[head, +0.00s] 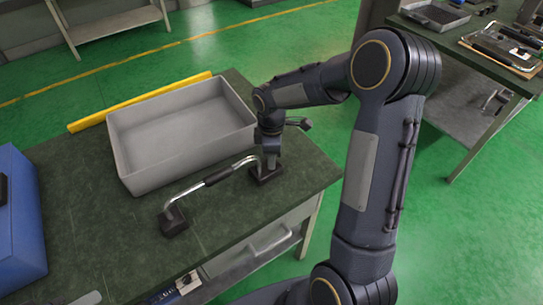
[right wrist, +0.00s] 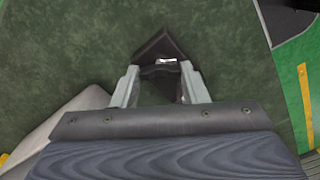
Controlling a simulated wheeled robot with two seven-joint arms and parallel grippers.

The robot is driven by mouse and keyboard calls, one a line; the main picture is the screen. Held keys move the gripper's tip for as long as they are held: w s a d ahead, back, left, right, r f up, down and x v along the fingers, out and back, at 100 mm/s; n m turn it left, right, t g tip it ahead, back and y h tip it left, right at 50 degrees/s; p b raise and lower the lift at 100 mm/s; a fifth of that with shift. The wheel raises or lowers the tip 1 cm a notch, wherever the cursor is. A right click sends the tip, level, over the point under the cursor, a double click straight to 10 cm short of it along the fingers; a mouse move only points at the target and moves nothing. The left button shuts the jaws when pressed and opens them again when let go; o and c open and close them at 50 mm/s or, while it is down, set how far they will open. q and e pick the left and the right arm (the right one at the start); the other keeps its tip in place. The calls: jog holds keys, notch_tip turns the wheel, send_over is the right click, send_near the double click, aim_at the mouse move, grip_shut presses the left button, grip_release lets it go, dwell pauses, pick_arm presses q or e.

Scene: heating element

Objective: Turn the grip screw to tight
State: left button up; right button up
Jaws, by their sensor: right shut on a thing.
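A bent metal tube with a black sleeve (head: 215,178) stands on the green-topped table, with a dark square block at each end. The left block (head: 174,221) is clear of my arms. My right gripper (head: 268,158) points down over the right block (head: 266,174) and is shut on the small part on top of it, which I take to be the grip screw. In the right wrist view, my gripper (right wrist: 163,78) has its two pale fingers on either side of this dark part, in front of the dark block (right wrist: 163,45). The screw itself is mostly hidden. My left gripper is out of view.
A large grey tray (head: 135,180) stands just behind the tube, close to my right gripper. A yellow bar (head: 140,101) lies behind the tray. A blue case (head: 20,225) is at the left. Bare tabletop (head: 110,235) lies front left.

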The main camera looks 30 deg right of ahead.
jog(key=m+b, duration=0.1)
jog(key=m, duration=0.3)
jog(key=shift+m, duration=0.4)
jog(key=m, duration=0.4)
dwell(0.9)
jog(key=o, duration=1)
